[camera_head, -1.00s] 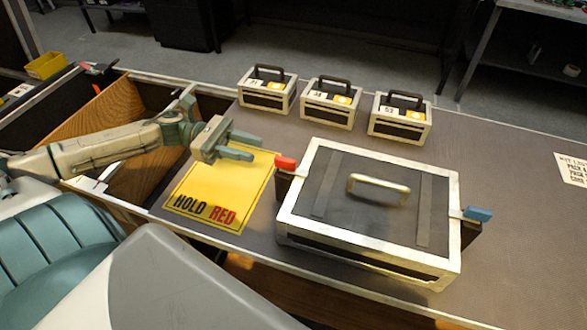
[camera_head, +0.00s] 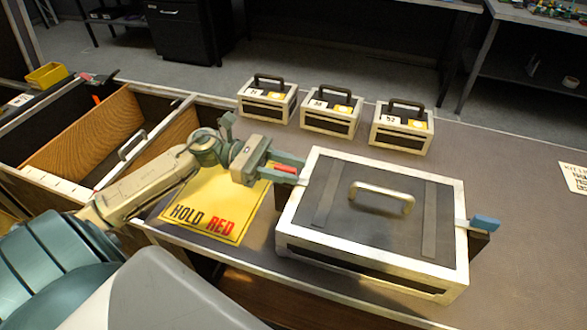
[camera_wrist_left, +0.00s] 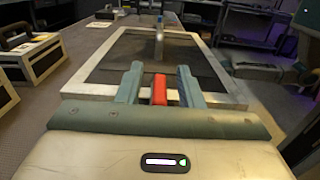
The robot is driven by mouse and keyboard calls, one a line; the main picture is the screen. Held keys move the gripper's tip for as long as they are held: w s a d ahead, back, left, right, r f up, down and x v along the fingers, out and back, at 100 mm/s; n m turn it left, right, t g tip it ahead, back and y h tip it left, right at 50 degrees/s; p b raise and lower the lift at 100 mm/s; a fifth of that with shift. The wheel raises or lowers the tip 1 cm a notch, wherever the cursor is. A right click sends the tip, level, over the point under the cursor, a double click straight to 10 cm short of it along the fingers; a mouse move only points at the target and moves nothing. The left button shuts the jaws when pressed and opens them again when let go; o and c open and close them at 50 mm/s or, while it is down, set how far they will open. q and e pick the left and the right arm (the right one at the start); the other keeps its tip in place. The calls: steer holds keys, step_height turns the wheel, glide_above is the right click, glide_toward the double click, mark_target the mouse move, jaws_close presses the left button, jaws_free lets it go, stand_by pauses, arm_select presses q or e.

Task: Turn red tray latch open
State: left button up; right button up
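The red latch (camera_head: 285,169) is a small red tab on the left side of a large black case with a pale frame (camera_head: 290,221). My left gripper (camera_head: 287,168) is at this latch, with its fingers on either side of it. In the left wrist view the red latch (camera_wrist_left: 159,90) stands between the two teal fingers (camera_wrist_left: 159,86), with a narrow gap visible beside it, so the fingers look open around it. A blue latch (camera_head: 485,222) is on the case's right side. My right gripper is not in view.
A yellow "HOLD RED" card (camera_head: 207,205) lies left of the case, under my left arm. Three small handled boxes (camera_head: 266,98) stand in a row behind. An open wooden drawer (camera_head: 90,140) is at the left. The tabletop at the right is mostly clear.

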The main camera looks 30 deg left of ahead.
arm_select(q)
steer(key=shift+w+d, duration=0.15)
steer(key=shift+d, duration=0.45)
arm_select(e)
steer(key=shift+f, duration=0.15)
arm_select(q)
jaws_close()
